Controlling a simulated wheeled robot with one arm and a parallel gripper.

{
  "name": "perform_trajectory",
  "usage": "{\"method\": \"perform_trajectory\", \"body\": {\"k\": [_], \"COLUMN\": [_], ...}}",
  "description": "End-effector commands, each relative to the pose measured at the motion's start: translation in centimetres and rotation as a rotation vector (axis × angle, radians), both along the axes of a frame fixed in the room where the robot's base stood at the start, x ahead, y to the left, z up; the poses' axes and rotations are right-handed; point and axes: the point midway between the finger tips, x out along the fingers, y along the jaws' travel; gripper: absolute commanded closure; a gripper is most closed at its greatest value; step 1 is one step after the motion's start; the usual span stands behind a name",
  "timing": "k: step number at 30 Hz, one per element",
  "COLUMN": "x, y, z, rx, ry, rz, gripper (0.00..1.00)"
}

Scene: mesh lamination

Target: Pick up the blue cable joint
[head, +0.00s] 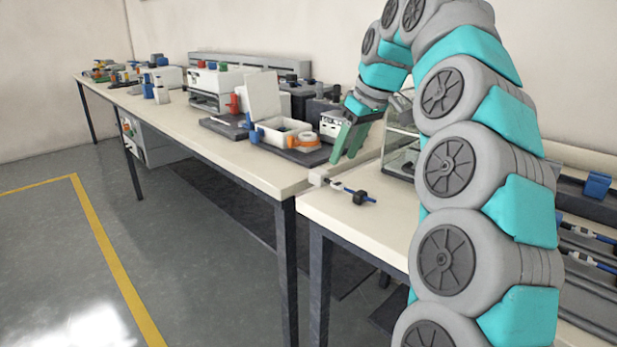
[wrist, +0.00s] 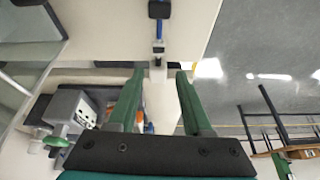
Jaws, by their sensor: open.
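A blue cable joint (head: 371,201) with a black block and a white end piece lies near the edge of the closer table. In the wrist view the cable joint (wrist: 158,30) shows at the top centre, its black block farthest away and its white piece nearest the fingers. My gripper (head: 344,159) has green fingers pointing down, above the table and a little behind the white end. In the wrist view my gripper (wrist: 159,75) is open and empty, with the joint beyond the gap between the fingertips.
The longer table (head: 240,166) carries a white open box (head: 278,133), an orange tape ring (head: 303,140) and several devices. A clear-sided case (head: 397,150) stands behind the joint. A rack with similar blue parts (head: 590,234) is at right. The grey floor at left is clear.

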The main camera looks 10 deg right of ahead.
Motion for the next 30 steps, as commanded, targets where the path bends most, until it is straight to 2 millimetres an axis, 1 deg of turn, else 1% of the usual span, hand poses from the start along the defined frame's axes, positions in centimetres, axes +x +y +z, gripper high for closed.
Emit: {"method": "perform_trajectory", "body": {"k": [5, 13, 20, 30], "x": [-0.2, 0.4, 0.8, 1.9], "y": [-0.3, 0.2, 0.3, 1.0], "z": [-0.3, -2.1, -3.0, -6.9], "rx": [-0.025, -0.025, -0.024, -0.025], "ry": [-0.008, -0.008, -0.013, -0.008], "rz": [0.054, 0.057, 0.053, 0.055], "gripper": [0.5, 0.5, 0.5, 0.5]}}
